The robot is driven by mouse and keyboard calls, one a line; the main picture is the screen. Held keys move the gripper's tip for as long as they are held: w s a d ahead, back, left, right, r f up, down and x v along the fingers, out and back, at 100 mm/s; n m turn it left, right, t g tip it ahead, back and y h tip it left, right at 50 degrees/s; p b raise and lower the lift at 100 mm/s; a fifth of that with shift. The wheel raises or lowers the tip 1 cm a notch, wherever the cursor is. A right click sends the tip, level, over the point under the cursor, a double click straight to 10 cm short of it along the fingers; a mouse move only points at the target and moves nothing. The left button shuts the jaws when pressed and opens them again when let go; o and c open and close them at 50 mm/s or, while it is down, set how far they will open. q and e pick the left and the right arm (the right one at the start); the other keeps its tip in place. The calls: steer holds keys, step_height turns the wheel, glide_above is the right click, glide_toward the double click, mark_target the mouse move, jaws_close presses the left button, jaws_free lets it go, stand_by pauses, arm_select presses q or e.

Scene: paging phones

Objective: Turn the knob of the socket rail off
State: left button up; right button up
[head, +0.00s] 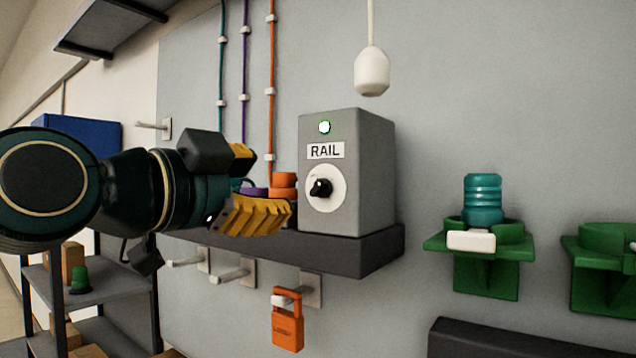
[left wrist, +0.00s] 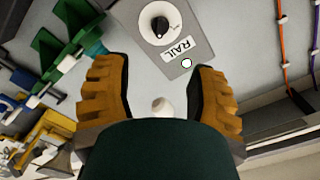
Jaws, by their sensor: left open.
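The socket rail is a grey box (head: 376,175) labelled RAIL on a dark wall shelf. Its black knob (head: 320,188) sits on a white round dial below the label. A lamp (head: 324,127) above the label glows white-green. In the left wrist view the knob (left wrist: 160,25) shows at the top, beyond the fingertips, with a white pointer mark. My left gripper (head: 262,190) is left of the box in the head view, apart from the knob. Its yellow fingers (left wrist: 160,85) are spread with nothing between them. My right gripper is not in view.
A white pendant (head: 372,72) hangs above the box's right side. The dark shelf (head: 350,252) juts from the wall, with an orange padlock (head: 287,320) hanging below. Green holders (head: 487,270) are on the right. Orange connectors (head: 283,186) sit beside the box. The space before the dial is clear.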

mark_target(318, 183)
arm_select(q)
steer(key=p+x, duration=0.3)
steer(key=x, duration=0.9)
steer(key=shift+s, duration=0.1)
steer(key=shift+c, duration=0.5)
steer(key=shift+a, duration=0.1)
jaws_close()
steer(key=shift+s, duration=0.1)
steer(key=shift+a+r, duration=0.1)
